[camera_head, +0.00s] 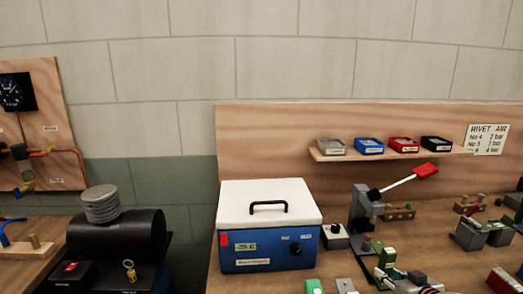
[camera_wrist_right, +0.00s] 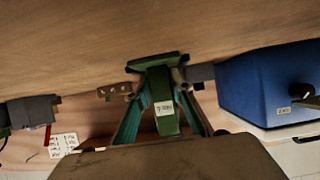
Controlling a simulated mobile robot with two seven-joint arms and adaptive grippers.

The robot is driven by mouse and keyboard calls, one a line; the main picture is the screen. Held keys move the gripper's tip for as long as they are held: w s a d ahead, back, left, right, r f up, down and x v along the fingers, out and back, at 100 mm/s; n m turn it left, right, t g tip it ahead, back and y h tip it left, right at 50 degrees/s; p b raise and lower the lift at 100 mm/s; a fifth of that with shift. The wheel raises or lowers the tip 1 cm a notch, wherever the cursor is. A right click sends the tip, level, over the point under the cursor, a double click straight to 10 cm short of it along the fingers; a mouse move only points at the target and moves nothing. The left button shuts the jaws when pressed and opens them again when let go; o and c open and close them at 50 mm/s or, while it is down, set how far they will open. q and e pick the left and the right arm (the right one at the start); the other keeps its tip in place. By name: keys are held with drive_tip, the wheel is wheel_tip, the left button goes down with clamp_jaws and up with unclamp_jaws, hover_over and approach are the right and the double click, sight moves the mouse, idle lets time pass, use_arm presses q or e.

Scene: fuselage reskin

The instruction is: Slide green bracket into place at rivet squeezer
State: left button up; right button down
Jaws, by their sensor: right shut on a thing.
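The green bracket (camera_head: 388,258) is at the lower right of the head view, just in front of and to the right of the rivet squeezer (camera_head: 362,210). The squeezer is a grey upright tool with a red-tipped lever. My right gripper (camera_wrist_right: 165,90) is shut on the green bracket, which also shows in the right wrist view (camera_wrist_right: 163,118) between the teal fingers, with a white label. A wider green end of it points away from the gripper. Whether the bracket touches the squeezer cannot be told. My left gripper is not in view.
A blue box with a white lid (camera_head: 268,255) stands left of the squeezer. A small grey box with a black knob (camera_head: 335,238) is between them. A shelf (camera_head: 325,156) with several small tins is behind. Grey blocks (camera_head: 482,236) and small fittings crowd the right side.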

sight(390, 251)
drive_tip(key=shift+w+a, duration=0.15)
drive_tip(key=shift+w, duration=1.35)
drive_tip(key=shift+w+a, duration=0.15)
drive_tip(key=shift+w, duration=1.35)
drive_tip(key=c, duration=1.9)
unclamp_jaws()
drive_tip(key=shift+s+d+r, duration=0.1)
drive_tip(key=shift+s+r, duration=0.4)
drive_tip(key=shift+r, duration=0.65)
drive_tip(key=shift+s+r, duration=0.55)
drive_tip(key=shift+r, duration=0.65)
drive_tip(key=shift+s+d+r, duration=0.1)
drive_tip(key=shift+s+r, duration=0.4)
drive_tip(key=shift+r, duration=0.65)
